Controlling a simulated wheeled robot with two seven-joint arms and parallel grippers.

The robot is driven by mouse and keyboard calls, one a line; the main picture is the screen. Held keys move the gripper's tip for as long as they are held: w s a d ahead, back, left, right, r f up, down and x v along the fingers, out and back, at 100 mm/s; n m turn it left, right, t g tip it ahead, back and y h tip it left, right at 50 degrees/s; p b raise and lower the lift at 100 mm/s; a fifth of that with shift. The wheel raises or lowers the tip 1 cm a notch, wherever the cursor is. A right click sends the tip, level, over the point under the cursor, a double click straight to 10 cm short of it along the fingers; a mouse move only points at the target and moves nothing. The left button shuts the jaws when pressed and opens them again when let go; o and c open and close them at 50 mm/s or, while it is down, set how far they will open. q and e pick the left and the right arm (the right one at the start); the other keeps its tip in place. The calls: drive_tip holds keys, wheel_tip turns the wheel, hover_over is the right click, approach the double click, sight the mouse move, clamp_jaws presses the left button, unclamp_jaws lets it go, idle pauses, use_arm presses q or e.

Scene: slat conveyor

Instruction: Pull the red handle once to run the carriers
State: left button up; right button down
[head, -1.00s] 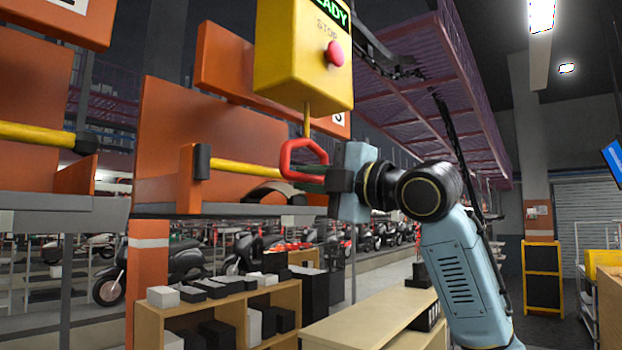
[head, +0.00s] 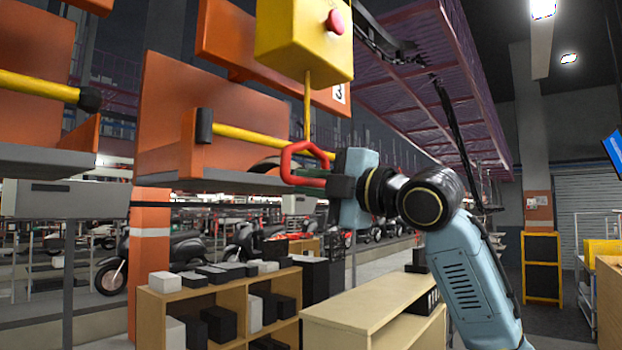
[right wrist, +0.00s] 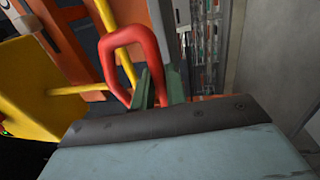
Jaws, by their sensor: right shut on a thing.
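The red handle (head: 290,165) is a loop that hangs on a yellow rod (head: 307,105) below the yellow control box (head: 300,40). My right gripper (head: 318,175) reaches it from the right and is shut on the loop's lower right side. In the right wrist view, the red handle (right wrist: 122,45) runs down between the two green fingers of my right gripper (right wrist: 161,85). The fingers partly hide the held stretch. The box has a red stop button (head: 335,21); its top is cut off. My left gripper is not in view.
Orange carriers (head: 170,85) with grey platforms and yellow bars hang behind and left of the handle; one is marked 3. A wooden shelf (head: 225,291) with boxes and a low bench (head: 365,300) stand below. The floor at right is partly open.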

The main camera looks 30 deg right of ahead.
wheel_tip(320, 180, up, 4)
drive_tip(key=p, duration=0.3)
drive_tip(key=shift+f+p, duration=0.2)
drive_tip(key=shift+p, duration=0.15)
drive_tip(key=shift+r+p, duration=0.8)
drive_tip(key=shift+r, duration=0.45)
drive_tip(key=c, duration=1.4)
unclamp_jaws()
drive_tip(key=shift+s, duration=0.1)
drive_tip(key=b, duration=0.3)
approach(311, 146)
drive_tip(key=shift+w+a+r, duration=0.15)
drive_tip(key=shift+w, duration=0.25)
